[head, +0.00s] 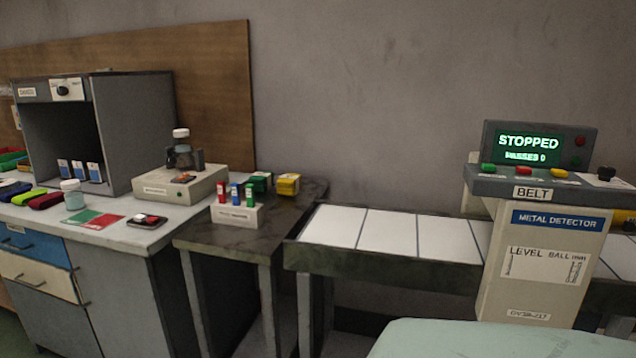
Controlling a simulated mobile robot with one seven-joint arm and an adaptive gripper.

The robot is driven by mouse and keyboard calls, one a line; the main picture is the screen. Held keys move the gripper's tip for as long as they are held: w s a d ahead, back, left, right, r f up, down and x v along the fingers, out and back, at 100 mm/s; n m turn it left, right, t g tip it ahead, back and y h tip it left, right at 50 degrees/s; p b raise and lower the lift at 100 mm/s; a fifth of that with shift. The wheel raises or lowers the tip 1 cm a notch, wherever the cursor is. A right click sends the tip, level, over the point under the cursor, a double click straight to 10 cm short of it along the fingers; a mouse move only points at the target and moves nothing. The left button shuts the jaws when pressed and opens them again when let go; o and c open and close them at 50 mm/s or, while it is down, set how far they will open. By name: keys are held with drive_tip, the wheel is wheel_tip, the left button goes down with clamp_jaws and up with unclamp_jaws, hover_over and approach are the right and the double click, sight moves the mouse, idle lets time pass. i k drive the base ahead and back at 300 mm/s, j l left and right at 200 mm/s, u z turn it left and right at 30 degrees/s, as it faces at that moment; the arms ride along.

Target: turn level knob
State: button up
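A black knob (606,173) stands on the right end of the sloped control panel of the metal detector (556,222). It is small and partly cut by the panel's angle, so its setting cannot be read. A white plate on the detector's front (545,265) reads "LEVEL BALL mm". The screen (528,146) reads "STOPPED" and "PASSES 0". A second dark knob (63,91) is on a white plate on the grey cabinet at the far left; its label is too small to read. My gripper is not in view.
The conveyor belt (391,232) with white slats runs into the detector. Green, red and yellow buttons (525,170) line the panel left of the black knob. The grey bench (120,235) at left carries a boxy device and jars.

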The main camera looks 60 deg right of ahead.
sight(606, 173)
drive_tip(key=k+z, duration=0.1)
drive_tip(key=z, duration=2.8)
